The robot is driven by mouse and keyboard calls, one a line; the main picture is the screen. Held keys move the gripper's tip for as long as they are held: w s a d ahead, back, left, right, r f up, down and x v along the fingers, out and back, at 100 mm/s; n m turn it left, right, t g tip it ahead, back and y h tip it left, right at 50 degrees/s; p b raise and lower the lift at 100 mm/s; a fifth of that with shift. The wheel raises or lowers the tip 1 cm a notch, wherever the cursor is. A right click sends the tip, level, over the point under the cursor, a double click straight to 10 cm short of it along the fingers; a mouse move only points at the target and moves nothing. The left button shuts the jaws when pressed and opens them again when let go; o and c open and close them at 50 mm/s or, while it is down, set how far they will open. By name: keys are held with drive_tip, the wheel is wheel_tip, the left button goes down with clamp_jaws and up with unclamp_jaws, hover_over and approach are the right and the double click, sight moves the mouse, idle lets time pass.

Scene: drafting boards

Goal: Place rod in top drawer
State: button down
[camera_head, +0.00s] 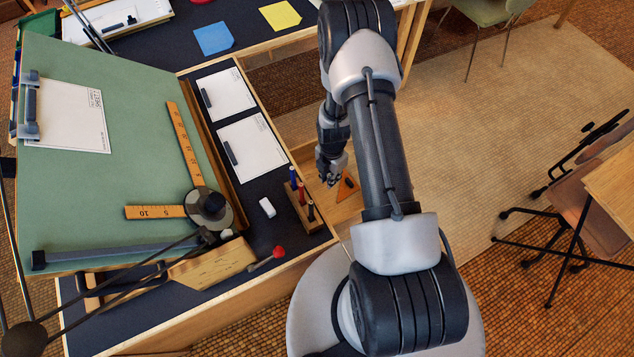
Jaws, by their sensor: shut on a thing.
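My gripper (331,181) is low over the open wooden drawer (347,212) at the right side of the desk. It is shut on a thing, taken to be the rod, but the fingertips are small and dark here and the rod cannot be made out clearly. My arm hides part of the drawer's right side. I cannot tell whether the held thing touches the drawer floor.
An orange set square (347,187) lies in the drawer beside my gripper. A wooden holder (302,208) with several upright tools stands at the desk edge. A white eraser (267,207) and clipped papers (253,146) lie nearby. A green drafting board (110,180) fills the left.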

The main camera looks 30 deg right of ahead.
sight(328, 207)
wheel_tip(328, 207, down, 20)
drive_tip(key=b, duration=0.6)
drive_tip(key=shift+r, duration=0.1)
drive_tip(key=shift+f, duration=0.2)
drive_tip(key=c, duration=1.6)
unclamp_jaws()
drive_tip(key=shift+o, duration=0.2)
drive_tip(key=shift+r, duration=0.1)
